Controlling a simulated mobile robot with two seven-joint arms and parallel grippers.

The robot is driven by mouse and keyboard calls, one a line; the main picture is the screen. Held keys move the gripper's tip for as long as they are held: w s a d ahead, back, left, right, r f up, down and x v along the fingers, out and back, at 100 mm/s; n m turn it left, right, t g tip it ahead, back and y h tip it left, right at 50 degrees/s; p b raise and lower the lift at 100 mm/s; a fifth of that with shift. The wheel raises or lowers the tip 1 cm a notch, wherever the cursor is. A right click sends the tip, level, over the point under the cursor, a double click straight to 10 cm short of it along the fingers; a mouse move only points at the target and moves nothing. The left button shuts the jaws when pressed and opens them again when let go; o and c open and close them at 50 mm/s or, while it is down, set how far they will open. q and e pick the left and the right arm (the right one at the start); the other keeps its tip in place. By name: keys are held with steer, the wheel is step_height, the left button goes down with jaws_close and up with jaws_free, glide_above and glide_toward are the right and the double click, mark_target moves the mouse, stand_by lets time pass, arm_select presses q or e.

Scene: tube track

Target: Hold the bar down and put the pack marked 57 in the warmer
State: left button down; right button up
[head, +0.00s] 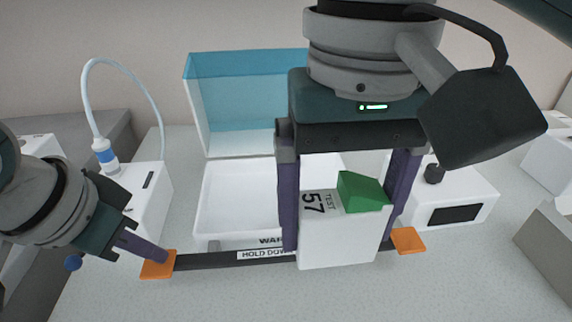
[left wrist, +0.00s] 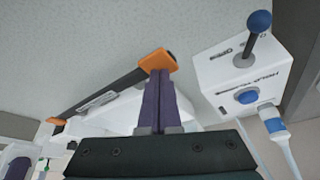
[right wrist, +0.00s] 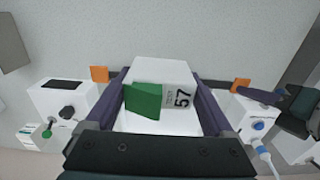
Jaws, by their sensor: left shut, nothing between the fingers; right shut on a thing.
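The white pack marked 57 (head: 342,240), with a green block-shaped part on it, is held between the fingers of my right gripper (head: 345,215). It hangs in front of the white warmer (head: 225,195), hiding part of it. The warmer's clear blue lid (head: 245,70) stands open. The dark bar (head: 205,260), labelled HOLD DOWN, runs along the warmer's front with orange ends. My left gripper (head: 160,257) is shut and empty, its fingertips at the bar's left orange end (left wrist: 157,60). I cannot tell how far down the bar is. The pack also shows in the right wrist view (right wrist: 165,73).
A white box with a hose and blue-banded connector (head: 104,152) stands left of the warmer. A white unit with a dark display and black knob (head: 470,190) stands to the right. A grey block (head: 552,235) is at the right edge. The front counter is clear.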

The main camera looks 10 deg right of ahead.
steer(key=w+f, duration=0.2)
steer(key=w, duration=0.4)
steer(key=shift+w+f, duration=0.15)
steer(key=shift+w, duration=0.25)
arm_select(q)
steer(key=shift+f, duration=0.1)
arm_select(e)
steer(key=shift+f, duration=0.1)
arm_select(q)
steer(key=shift+f+b, duration=0.25)
steer(key=shift+b, duration=0.9)
steer(key=shift+r, duration=0.2)
steer(key=shift+f+b, duration=0.15)
steer(key=shift+b, duration=0.75)
arm_select(e)
steer(key=shift+f, duration=0.2)
arm_select(q)
steer(key=shift+b, duration=0.9)
